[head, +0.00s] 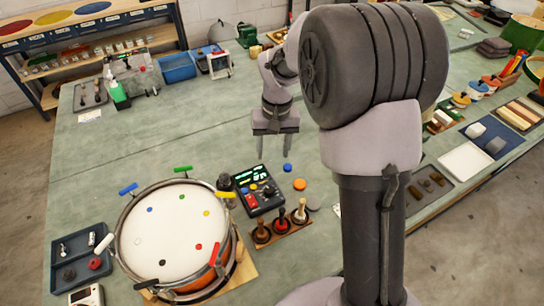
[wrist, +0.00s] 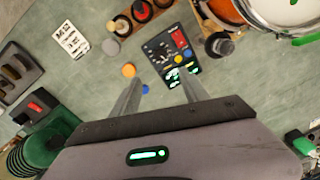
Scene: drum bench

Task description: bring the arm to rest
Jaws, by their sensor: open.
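My gripper (head: 273,150) is open and empty. In the head view it hangs above the green bench (head: 150,150), fingers pointing down, behind the small black control box (head: 258,190). In the wrist view the two fingers of my gripper (wrist: 160,98) are spread apart, with the control box (wrist: 168,52) beyond them. An orange disc (wrist: 128,70) and a blue disc (wrist: 145,89) lie near the left finger in that view. The large grey parts of my arm cover part of the bench in the head view.
A drum (head: 170,235) with coloured dots stands at the front left. A rack of handled tools (head: 282,226) stands beside the control box. A blue bin (head: 178,68) is at the back left. Trays and a white board (head: 466,161) fill the right side. The bench's left middle is clear.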

